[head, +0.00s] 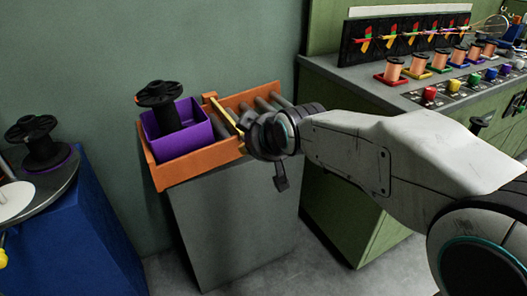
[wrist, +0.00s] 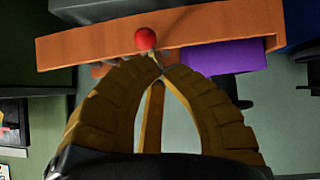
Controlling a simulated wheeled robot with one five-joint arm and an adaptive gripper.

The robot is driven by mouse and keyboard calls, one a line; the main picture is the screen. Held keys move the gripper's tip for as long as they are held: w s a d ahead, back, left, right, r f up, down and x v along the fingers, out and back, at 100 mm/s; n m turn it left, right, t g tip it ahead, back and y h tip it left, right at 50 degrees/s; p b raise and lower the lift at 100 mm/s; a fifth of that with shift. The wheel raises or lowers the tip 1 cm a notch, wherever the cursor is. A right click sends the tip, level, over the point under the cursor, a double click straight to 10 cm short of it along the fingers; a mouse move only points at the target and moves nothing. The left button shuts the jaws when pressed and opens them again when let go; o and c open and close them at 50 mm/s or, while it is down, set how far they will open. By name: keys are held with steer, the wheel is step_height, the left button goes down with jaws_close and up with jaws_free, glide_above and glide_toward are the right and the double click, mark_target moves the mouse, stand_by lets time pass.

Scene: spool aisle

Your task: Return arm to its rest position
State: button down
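My arm reaches from the right of the head view to an orange roller tray (head: 200,167) on a grey stand. My gripper (head: 242,122) is at the tray's near side, mostly hidden by my wrist. In the wrist view, the two yellow-brown fingers of my gripper (wrist: 159,69) curve together and their tips meet. A red ball (wrist: 145,38) shows just beyond the tips. I cannot tell whether the fingers touch it. A yellow bar (wrist: 152,120) shows between the fingers, and the tray (wrist: 90,45) lies beyond them.
A purple bin (head: 185,142) holding a black spool (head: 160,96) sits in the tray. A green bench (head: 350,75) with copper spools and coloured knobs is at right. A blue cabinet (head: 75,235) with a turntable and another black spool (head: 38,140) is at left.

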steer(key=s+d+r+m+g+h+p, duration=0.2)
steer(key=s+d+r+m+p, duration=0.2)
steer(key=s+d+r+p, duration=0.6)
steer(key=s+d+r+m+g+h+p, duration=0.3)
steer(key=s+d+r+p, duration=0.7)
steer(key=s+d+p, duration=0.5)
steer(key=s+m+p, duration=0.1)
steer(key=p, duration=0.4)
steer(key=shift+s+m, duration=0.2)
steer(key=shift+m, duration=0.1)
